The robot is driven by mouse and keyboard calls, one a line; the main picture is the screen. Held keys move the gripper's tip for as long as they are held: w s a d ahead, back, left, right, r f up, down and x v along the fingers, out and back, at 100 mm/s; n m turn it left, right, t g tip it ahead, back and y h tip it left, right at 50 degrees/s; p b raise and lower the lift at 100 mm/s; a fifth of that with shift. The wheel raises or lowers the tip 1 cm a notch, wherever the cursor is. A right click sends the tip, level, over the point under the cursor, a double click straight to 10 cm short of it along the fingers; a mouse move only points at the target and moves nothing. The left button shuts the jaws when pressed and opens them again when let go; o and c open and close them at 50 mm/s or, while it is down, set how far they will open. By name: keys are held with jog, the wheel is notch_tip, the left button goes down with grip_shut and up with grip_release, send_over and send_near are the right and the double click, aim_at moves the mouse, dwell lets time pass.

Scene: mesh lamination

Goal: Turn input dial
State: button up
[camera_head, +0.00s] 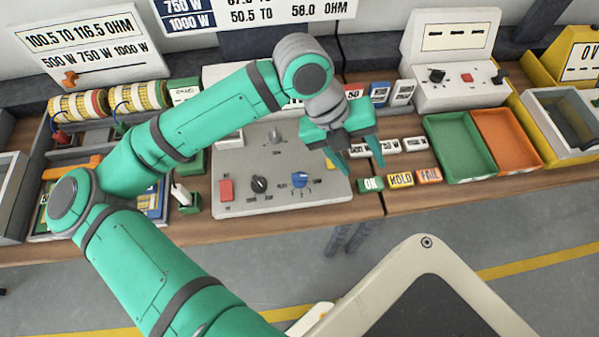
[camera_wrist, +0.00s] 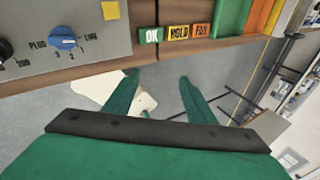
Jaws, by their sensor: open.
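A grey control panel (camera_head: 290,165) on the bench carries a blue dial (camera_head: 299,180), a black dial (camera_head: 260,184) and a grey knob (camera_head: 275,137). The black dial (camera_wrist: 5,50) is cut by the left edge there. I cannot read which one is labelled input. My gripper (camera_head: 363,168) is open and empty, above the panel's right edge, right of the blue dial. In the wrist view its fingers (camera_wrist: 158,78) are apart, with only floor between them.
Red (camera_head: 226,189) and yellow (camera_head: 331,163) buttons sit on the panel. Blocks marked OK (camera_head: 370,184), HOLD (camera_head: 400,179) and FAIL (camera_head: 428,175) stand at the bench's front edge. Green (camera_head: 435,127) and orange (camera_head: 520,167) trays are further right. My arm crosses above the panel's back.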

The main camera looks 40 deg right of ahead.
aim_at(299, 175)
jog(key=w+a+f+n+t+y, duration=0.2)
jog(key=w+a+t+y, duration=0.25)
jog(key=w+a, duration=0.4)
jog(key=shift+h, duration=0.45)
jog(key=f, duration=0.3)
jog(key=w+f, duration=0.1)
jog(key=f, duration=0.3)
jog(key=w+d+f, duration=0.1)
jog(key=f, duration=0.3)
jog(key=c, duration=1)
